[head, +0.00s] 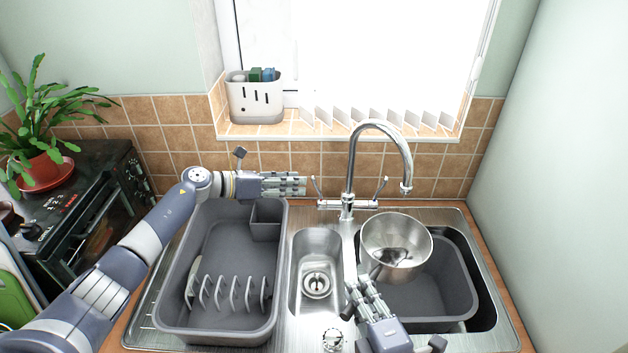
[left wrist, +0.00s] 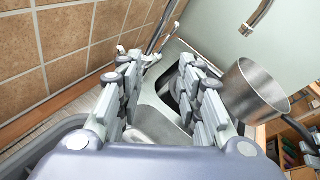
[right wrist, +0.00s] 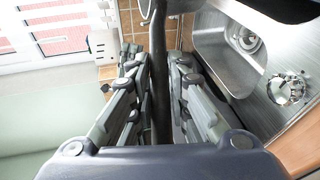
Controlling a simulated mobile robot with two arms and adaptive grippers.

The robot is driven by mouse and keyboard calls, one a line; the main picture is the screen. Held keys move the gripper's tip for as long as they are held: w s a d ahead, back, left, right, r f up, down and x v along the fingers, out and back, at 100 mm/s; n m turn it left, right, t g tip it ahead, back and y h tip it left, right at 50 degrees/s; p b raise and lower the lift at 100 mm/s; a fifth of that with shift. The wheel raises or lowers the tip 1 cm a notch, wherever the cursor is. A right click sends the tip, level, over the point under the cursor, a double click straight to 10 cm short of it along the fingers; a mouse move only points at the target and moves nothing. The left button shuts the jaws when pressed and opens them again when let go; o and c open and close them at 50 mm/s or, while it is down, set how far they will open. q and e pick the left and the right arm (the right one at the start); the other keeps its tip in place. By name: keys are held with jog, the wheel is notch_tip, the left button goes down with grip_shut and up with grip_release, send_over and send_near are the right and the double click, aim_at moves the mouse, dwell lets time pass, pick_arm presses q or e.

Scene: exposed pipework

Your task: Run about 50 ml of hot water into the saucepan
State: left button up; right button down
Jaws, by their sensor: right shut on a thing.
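The steel saucepan (head: 384,226) hangs over the right basin, below and slightly left of the tap spout's mouth (head: 406,188). It also shows in the left wrist view (left wrist: 250,95). My right gripper (head: 358,284) is shut on its dark handle (right wrist: 160,75). No water stream shows at the spout. The chrome mixer tap (head: 350,170) has a left lever (head: 316,188) and a right lever (head: 381,187), both tilted outward. My left gripper (head: 304,185) is open beside the left lever; its fingers stand apart in the left wrist view (left wrist: 160,95). I cannot tell whether they touch the lever.
A grey dish rack (head: 225,325) covers the left drainer, below my left arm. A grey washing-up bowl (head: 464,285) sits in the right basin. The small middle basin (head: 317,255) is empty. A utensil caddy (head: 254,100) stands on the sill.

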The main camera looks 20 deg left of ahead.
pick_arm(q)
jog(key=m+y, duration=0.2)
send_near(314, 184)
jog(key=shift+w+r+x, duration=0.15)
jog(key=shift+x, duration=1.55)
jog(key=shift+w+r+x, duration=0.1)
jog(key=shift+r+x, duration=0.05)
jog(key=shift+x, duration=1.55)
jog(key=shift+w+r+x, duration=0.15)
jog(key=shift+x, duration=1.55)
jog(key=shift+a, duration=0.15)
grip_shut()
